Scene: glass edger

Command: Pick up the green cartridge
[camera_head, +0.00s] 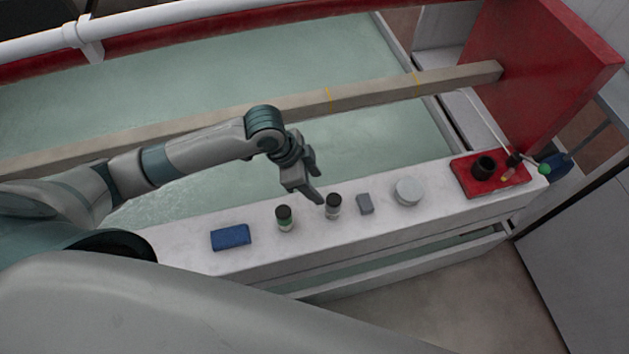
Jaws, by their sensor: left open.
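The green cartridge (284,218) stands upright on the white ledge, a small cylinder with a dark top and a green band. A similar cartridge (333,206) with a dark top and a pale and grey body stands to its right. My left gripper (306,197) is open and empty. In the picture its fingers are between the two cartridges, above and behind the ledge's back edge; it appears apart from both. My right gripper is not in view.
The white ledge (200,258) also bears a blue block (230,237), a small grey block (365,204), a round pale disc (408,191) and a red tray (462,178) holding a black cup (484,166). A long beam (370,93) crosses behind my left arm.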

